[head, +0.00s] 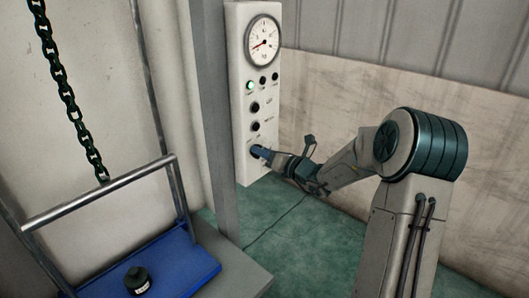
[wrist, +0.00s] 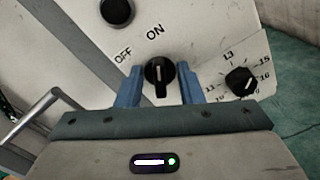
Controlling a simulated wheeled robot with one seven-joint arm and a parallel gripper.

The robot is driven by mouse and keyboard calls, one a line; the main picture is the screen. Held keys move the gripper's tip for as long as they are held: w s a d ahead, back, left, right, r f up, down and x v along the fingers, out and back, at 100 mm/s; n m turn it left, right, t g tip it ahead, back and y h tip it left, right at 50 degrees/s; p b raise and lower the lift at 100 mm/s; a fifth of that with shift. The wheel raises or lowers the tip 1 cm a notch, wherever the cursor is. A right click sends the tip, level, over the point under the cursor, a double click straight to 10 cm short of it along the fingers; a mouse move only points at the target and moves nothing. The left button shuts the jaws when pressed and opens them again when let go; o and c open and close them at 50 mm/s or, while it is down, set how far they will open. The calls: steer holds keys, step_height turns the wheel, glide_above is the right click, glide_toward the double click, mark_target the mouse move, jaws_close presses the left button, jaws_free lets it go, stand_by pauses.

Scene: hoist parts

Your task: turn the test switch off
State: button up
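The test switch (wrist: 159,75) is a black rotary knob on the white control panel (head: 240,110). In the wrist view, OFF is printed at its upper left and ON above it. Its ridge stands near upright in the picture, roughly in line with ON. My gripper (wrist: 159,88) has its two blue fingers on either side of the knob, apart, with small gaps showing. In the head view, my gripper (head: 257,151) is at the lower part of the panel and hides the switch there.
A numbered dial (wrist: 241,80) sits close right of my fingers. Another black knob (wrist: 117,11) is at the upper left. The panel has a gauge (head: 263,42) and a lit green lamp (head: 250,85).

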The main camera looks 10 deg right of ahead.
jaws_close()
steer(key=shift+f+n+b, duration=0.1)
steer(key=shift+n+b, duration=0.2)
steer(key=shift+b, duration=0.2)
steer(key=shift+s+a+n+b, duration=0.15)
steer(key=shift+n+b, duration=2.7)
steer(key=shift+b, duration=1.5)
steer(key=shift+s+a+n+b, duration=0.15)
steer(key=shift+n+b, duration=2.7)
steer(key=shift+b, duration=1.45)
steer(key=shift+w, duration=0.1)
jaws_free()
